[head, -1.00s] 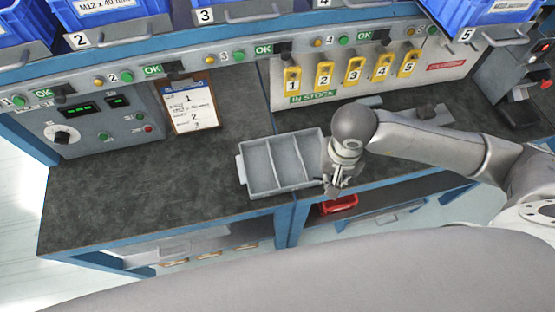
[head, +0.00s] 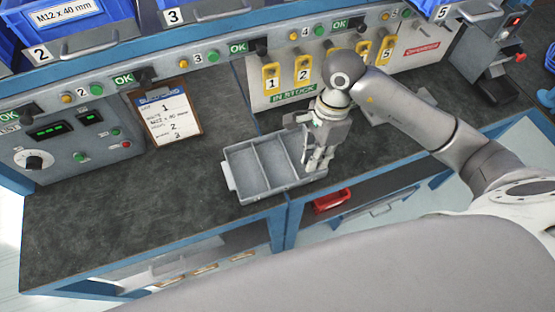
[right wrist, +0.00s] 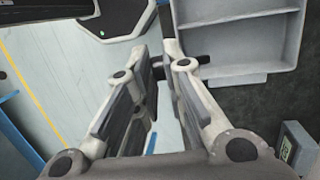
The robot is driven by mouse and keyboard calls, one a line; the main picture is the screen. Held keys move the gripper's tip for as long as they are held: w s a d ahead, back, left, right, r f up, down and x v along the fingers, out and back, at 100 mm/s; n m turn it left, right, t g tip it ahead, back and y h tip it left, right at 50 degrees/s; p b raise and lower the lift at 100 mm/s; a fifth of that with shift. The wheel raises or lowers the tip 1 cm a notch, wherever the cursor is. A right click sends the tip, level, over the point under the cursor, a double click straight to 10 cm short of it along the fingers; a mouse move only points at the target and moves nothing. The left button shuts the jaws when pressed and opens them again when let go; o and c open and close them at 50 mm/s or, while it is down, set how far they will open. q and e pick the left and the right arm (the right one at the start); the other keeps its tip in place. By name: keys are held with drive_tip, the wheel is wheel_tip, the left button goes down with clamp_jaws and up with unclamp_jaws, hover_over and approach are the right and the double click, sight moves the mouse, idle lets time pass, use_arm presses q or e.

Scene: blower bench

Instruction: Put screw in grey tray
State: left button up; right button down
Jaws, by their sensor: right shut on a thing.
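The grey tray (head: 232,180), with three compartments side by side, sits on the dark bench top near its front edge. It also shows at the top right of the right wrist view (right wrist: 240,70). My right gripper (head: 318,166) points down at the tray's right end, in front of the right compartment in the head view. In the right wrist view, its fingers (right wrist: 172,68) are closed on a dark screw (right wrist: 191,61) lying crosswise at the fingertips, beside the tray's edge. The screw cannot be made out in the head view. My left gripper is out of view.
A clipboard (head: 165,116) leans at the back, left of the tray. Yellow numbered tags (head: 271,77) hang on the back panel. A red bin (head: 332,201) is on the shelf below. The bench left of the tray is clear.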

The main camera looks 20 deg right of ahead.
drive_tip(key=w+a+f+p, duration=0.1)
drive_tip(key=w+a+f, duration=0.1)
drive_tip(key=w+a, duration=0.2)
drive_tip(key=p, duration=0.1)
hover_over(276, 172)
drive_tip(key=d, duration=0.1)
drive_tip(key=f, duration=0.5)
drive_tip(key=shift+d, duration=0.2)
drive_tip(key=shift+w+a+f, duration=0.3)
drive_tip(key=shift+a+f, duration=0.1)
drive_tip(key=shift+f, duration=0.2)
drive_tip(key=shift+p+x, duration=0.85)
drive_tip(key=shift+x, duration=0.15)
drive_tip(key=shift+w+d+f, duration=0.15)
drive_tip(key=shift+d+f, duration=0.1)
drive_tip(key=shift+f, duration=0.25)
drive_tip(key=shift+f, duration=0.1)
drive_tip(key=c, duration=1.5)
unclamp_jaws()
